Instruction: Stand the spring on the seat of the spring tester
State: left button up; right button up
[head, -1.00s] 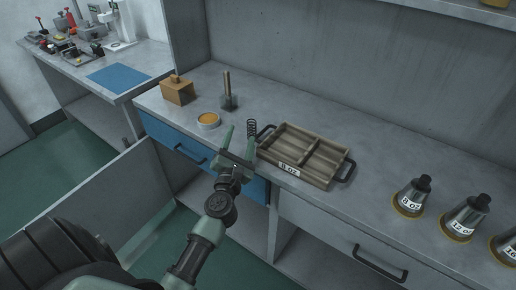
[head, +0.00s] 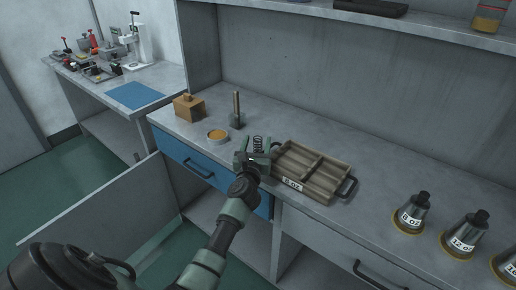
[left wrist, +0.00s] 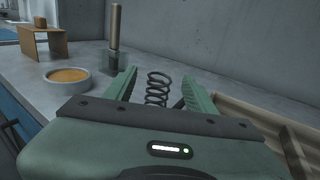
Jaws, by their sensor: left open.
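The spring (head: 258,143) is a dark coil standing upright on the grey bench, left of the wooden tray. It also shows in the left wrist view (left wrist: 158,88). My left gripper (head: 257,152) is open, with its green fingers on either side of the spring. In the left wrist view, the spring stands between the fingers (left wrist: 159,88) with gaps visible; its lower end is hidden by the gripper body. A white upright stand (head: 141,45) on the far left bench may be the spring tester; its seat is too small to make out. My right gripper is not in view.
The wooden tray (head: 322,199) stands close at the right of the gripper. A bowl of orange material (head: 217,137), a block with an upright rod (head: 237,118) and a wooden box (head: 188,108) stand nearby. Labelled metal weights (head: 411,214) are at right. A blue mat (head: 134,95) lies on the far bench.

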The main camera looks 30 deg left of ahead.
pick_arm(q)
jog(key=shift+w+a, duration=0.1)
jog(key=shift+w, duration=0.05)
grip_shut()
